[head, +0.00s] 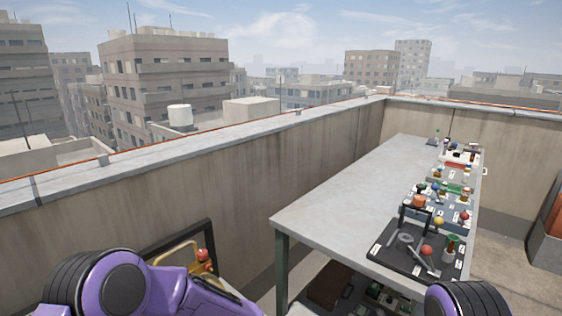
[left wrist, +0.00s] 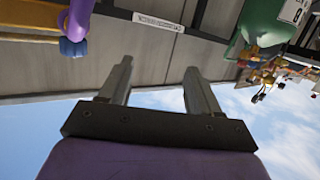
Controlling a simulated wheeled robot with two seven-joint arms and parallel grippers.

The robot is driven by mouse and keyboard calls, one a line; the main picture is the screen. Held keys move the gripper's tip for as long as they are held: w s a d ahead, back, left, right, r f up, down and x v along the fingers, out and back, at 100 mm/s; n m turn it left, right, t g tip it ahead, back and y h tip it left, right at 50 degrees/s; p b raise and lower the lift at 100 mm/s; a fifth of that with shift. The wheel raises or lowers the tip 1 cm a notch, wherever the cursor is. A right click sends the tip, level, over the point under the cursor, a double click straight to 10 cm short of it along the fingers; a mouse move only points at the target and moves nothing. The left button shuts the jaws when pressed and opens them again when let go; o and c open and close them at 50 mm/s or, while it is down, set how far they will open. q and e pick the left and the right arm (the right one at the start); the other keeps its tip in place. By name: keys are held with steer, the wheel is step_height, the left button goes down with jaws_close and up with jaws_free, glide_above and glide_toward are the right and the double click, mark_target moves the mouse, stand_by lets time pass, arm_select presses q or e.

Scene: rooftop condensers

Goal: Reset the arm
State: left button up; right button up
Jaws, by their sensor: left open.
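My left gripper (left wrist: 158,70) shows in the left wrist view, open, with nothing between its two grey fingers. Grey panelled surfaces and open sky lie beyond it. In the head view my purple left arm (head: 145,285) enters at the lower left, and its gripper does not show there. Part of my right arm (head: 466,300) shows at the lower right edge; its gripper is out of view.
A long grey table (head: 340,205) stands along the parapet wall (head: 330,148). Boards with knobs and fittings (head: 420,245) line its right side. A red-topped brass fitting (head: 203,258) is close by my left arm. A green labelled body (left wrist: 270,22) is right of the left gripper.

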arm_select(q)
steer(key=s+a+f+m+t+h, duration=0.25)
steer(key=s+f+m, duration=0.2)
steer(key=f, duration=0.25)
steer(key=s+a+f+m+t+h, duration=0.2)
steer(key=s+f+m+t+h, duration=0.25)
steer(key=f, duration=0.35)
steer(key=s+f+g+h, duration=0.2)
steer(key=s+f+g, duration=0.1)
steer(key=s, duration=0.8)
steer(key=s+f+g+h, duration=0.2)
steer(key=s+f+g, duration=0.1)
steer(key=s, duration=0.8)
steer(key=shift+s+d+m+h, duration=0.2)
steer(key=shift+d+m+h, duration=0.1)
steer(key=shift+d, duration=0.15)
steer(key=shift+f, duration=0.1)
